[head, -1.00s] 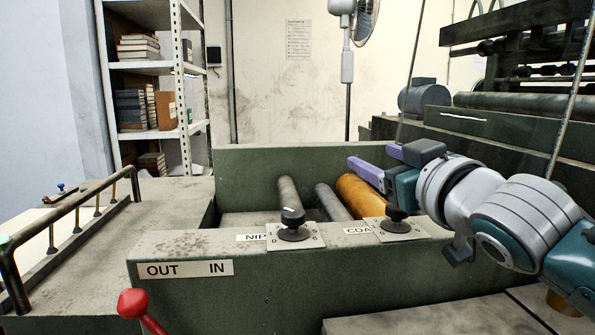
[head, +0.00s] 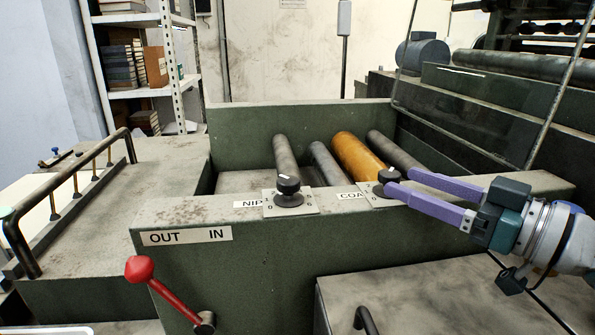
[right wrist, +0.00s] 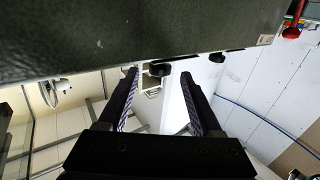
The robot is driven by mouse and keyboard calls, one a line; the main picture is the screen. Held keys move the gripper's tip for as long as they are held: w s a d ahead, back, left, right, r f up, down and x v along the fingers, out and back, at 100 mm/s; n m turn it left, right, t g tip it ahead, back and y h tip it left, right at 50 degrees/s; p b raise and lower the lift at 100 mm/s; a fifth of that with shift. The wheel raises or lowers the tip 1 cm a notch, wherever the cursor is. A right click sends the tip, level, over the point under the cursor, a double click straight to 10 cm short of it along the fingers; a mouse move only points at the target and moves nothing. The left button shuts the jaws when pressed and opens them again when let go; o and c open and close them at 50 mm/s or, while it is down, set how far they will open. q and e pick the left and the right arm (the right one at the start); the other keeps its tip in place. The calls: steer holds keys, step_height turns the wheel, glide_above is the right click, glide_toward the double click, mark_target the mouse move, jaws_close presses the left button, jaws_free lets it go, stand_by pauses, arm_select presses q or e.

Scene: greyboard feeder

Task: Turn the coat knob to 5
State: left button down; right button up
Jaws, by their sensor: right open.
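The coat knob (head: 389,176) is a black knob on a pale dial plate on the green front beam, beside the partly covered COAT label (head: 350,195). My right gripper (head: 400,181) reaches in from the right with its two purple fingers apart and the tips at the knob, one nearer the camera and one farther. In the right wrist view the knob (right wrist: 160,68) shows between the fingertips, slightly nearer the left finger. I cannot tell whether either finger touches it. The knob's setting is not readable. My left gripper is not in view.
The nip knob (head: 288,188) stands on its own dial plate to the left. A red-balled lever (head: 139,269) sticks out at the machine's front, under the OUT IN label (head: 187,236). Rollers (head: 357,158) lie in the trough behind the beam.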

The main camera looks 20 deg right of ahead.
mark_target(399, 179)
steer(key=shift+x, duration=2.2)
jaws_close()
